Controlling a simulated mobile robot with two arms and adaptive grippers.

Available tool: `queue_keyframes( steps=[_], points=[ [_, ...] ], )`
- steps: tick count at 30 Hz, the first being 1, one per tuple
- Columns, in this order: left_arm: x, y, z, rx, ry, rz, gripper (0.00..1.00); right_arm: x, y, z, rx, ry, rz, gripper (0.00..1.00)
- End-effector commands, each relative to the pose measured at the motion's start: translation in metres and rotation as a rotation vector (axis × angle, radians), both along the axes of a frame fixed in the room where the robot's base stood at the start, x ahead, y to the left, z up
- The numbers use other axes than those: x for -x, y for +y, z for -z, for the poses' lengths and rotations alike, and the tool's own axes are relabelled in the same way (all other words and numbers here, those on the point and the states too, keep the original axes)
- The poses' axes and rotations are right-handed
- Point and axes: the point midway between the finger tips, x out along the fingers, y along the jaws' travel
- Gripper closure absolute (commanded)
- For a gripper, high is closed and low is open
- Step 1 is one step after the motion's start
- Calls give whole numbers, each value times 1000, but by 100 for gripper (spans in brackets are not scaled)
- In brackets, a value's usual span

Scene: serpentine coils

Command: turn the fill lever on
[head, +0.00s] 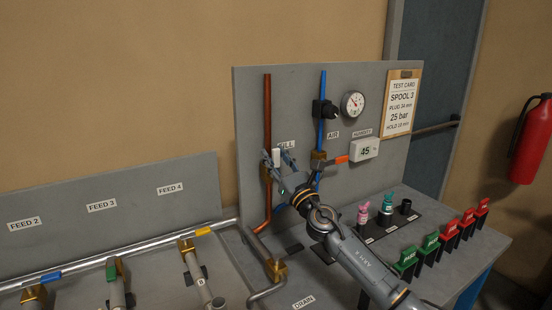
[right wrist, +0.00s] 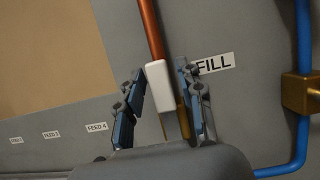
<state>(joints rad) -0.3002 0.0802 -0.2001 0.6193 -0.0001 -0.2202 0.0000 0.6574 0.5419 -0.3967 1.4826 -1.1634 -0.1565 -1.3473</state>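The fill lever (head: 276,158) has a white handle and stands upright at the brass valve on the copper pipe, beside the FILL label. In the right wrist view the white handle (right wrist: 158,86) is between my right gripper's two blue-padded fingers. My right gripper (head: 277,161) is open around the handle. The right wrist view shows a clear gap between handle and right finger; the left finger (right wrist: 135,95) is very close to the handle, and I cannot tell if it touches. The valve body is mostly hidden. My left gripper is not in view.
The blue air pipe (head: 322,110) with a black regulator, a gauge (head: 353,104) and an orange lever (head: 341,159) are right of the gripper. A humidity display (head: 364,149) is beside them. Pink and teal fittings and red and green tags stand on the bench at right.

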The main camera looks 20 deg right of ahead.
Motion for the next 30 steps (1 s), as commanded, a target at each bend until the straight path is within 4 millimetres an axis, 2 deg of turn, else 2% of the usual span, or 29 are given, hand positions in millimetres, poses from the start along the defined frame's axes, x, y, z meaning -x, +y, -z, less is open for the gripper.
queue_keyframes(
  steps=[11, 14, 24, 30],
  points=[
    [1, 2, 0, -1, 1, 0, 66, 4, -1, 4, -2, 2, -1, 57],
    [1, 1, 0, -1, 0, 0, 66, 16, -3, 9, -1, 4, -1, 57],
    [0, 0, 0, 0, -1, 0, 66, 79, -11, 36, -3, 4, -1, 57],
    [-1, 0, 0, 0, -1, 0, 66, 101, -15, 44, -2, 2, -1, 57]
  ],
)
